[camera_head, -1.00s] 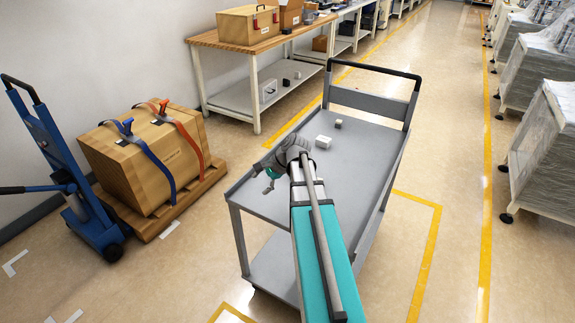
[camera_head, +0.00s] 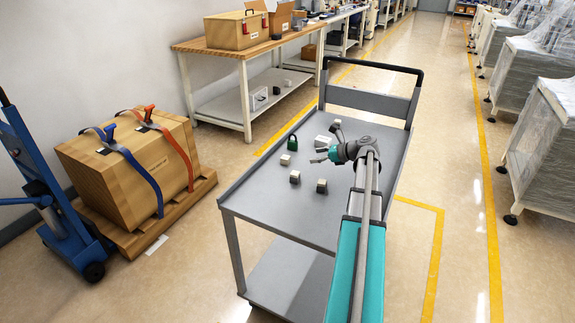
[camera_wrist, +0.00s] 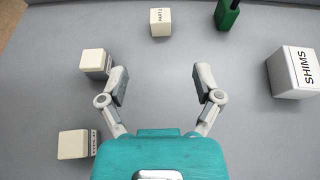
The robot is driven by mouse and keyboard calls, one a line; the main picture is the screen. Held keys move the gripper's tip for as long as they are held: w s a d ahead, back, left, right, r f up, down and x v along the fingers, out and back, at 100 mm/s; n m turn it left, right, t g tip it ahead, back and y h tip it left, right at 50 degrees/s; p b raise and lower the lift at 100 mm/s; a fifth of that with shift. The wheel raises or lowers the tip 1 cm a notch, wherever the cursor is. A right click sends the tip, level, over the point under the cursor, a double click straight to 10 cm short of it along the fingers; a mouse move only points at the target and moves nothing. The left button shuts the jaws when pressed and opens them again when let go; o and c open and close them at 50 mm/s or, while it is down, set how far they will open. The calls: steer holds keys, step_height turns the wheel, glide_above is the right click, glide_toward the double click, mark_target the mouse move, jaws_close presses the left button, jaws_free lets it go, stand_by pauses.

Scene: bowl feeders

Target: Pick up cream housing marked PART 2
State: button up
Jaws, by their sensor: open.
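The cream housing whose top print reads like PART 2 (camera_wrist: 160,23) sits at the top middle of the wrist view, ahead of my open fingers. In the head view the matching cream block (camera_head: 285,160) stands on the cart's grey top, left of my gripper (camera_head: 322,155). In the wrist view my gripper (camera_wrist: 160,88) is spread wide and empty, with bare grey surface between the fingertips. Two other cream blocks lie on its left: one (camera_wrist: 93,60) close beside the left finger and one (camera_wrist: 72,145) nearer the wrist, both with dark label sides.
A white box marked SHIMS (camera_wrist: 290,72) lies to the right. Another small block (camera_head: 337,123) is farther back on the cart (camera_head: 262,205). The cart has a raised rim and a tall handle (camera_head: 372,66).

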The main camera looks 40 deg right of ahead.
mark_target(289, 159)
steer(key=shift+w, duration=0.15)
steer(key=b+x, duration=0.3)
steer(key=x, duration=0.4)
steer(key=shift+f, duration=0.15)
steer(key=shift+w+a+f, duration=0.15)
steer(key=shift+w+a, duration=0.1)
steer(key=shift+w, duration=0.2)
steer(key=shift+b+x, duration=1.1)
steer(key=shift+x, duration=1.55)
steer(key=shift+a, duration=0.1)
